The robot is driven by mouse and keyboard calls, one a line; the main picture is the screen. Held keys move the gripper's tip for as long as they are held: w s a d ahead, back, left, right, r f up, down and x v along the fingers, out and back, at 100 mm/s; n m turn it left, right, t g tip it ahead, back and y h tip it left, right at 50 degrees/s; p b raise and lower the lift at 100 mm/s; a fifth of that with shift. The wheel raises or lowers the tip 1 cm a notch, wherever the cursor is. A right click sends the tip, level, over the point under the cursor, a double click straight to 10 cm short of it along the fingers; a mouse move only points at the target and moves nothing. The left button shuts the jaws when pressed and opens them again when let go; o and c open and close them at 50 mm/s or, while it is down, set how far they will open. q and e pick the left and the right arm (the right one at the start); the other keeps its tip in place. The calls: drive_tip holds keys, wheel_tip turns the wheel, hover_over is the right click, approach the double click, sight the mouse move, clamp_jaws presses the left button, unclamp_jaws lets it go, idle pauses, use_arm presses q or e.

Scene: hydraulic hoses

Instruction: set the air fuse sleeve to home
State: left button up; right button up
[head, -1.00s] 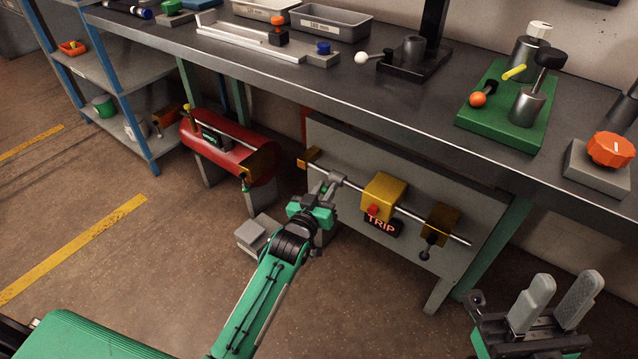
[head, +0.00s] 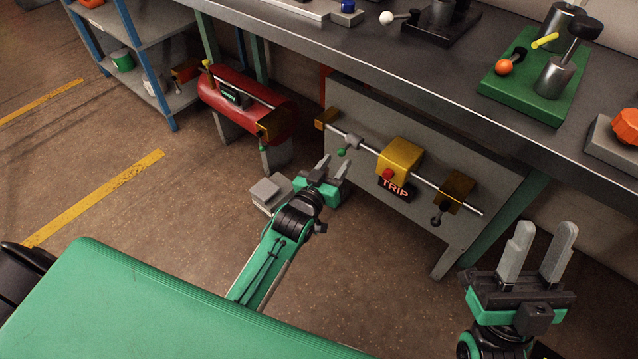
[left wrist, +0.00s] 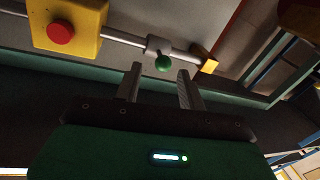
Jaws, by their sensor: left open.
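The rod (head: 370,150) runs along the grey panel under the bench. A small grey sleeve with a green-tipped handle (head: 353,142) sits on it, between the brass end block (head: 326,118) and the yellow box with a red button (head: 400,156). A lit TRIP sign (head: 395,189) is below the box. My left gripper (head: 334,165) is open and empty, below and in front of the sleeve, apart from it. In the left wrist view the sleeve (left wrist: 158,45) shows just beyond the open fingertips (left wrist: 160,70). My right gripper (head: 544,238) is open and empty at the lower right.
A brass bracket with a black knob (head: 456,188) holds the rod's right end. A red tank (head: 240,105) stands left of the panel, with a grey pedal-like block (head: 268,191) on the floor nearby. The bench top (head: 330,50) overhangs.

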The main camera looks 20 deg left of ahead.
use_arm(q)
drive_tip(key=s+a+p, duration=0.1)
drive_tip(key=s, duration=0.7)
drive_tip(key=shift+s+p, duration=0.35)
drive_tip(key=shift+s, duration=0.05)
use_arm(e)
drive_tip(key=w+a+f+g+h, duration=0.1)
drive_tip(key=w+a+f+g, duration=0.1)
drive_tip(key=w+f+g, duration=0.2)
drive_tip(key=shift+a+f+g, duration=0.4)
drive_tip(key=shift+f+g, duration=0.3)
drive_tip(key=shift+f, duration=0.55)
use_arm(q)
drive_tip(key=shift+a, duration=0.15)
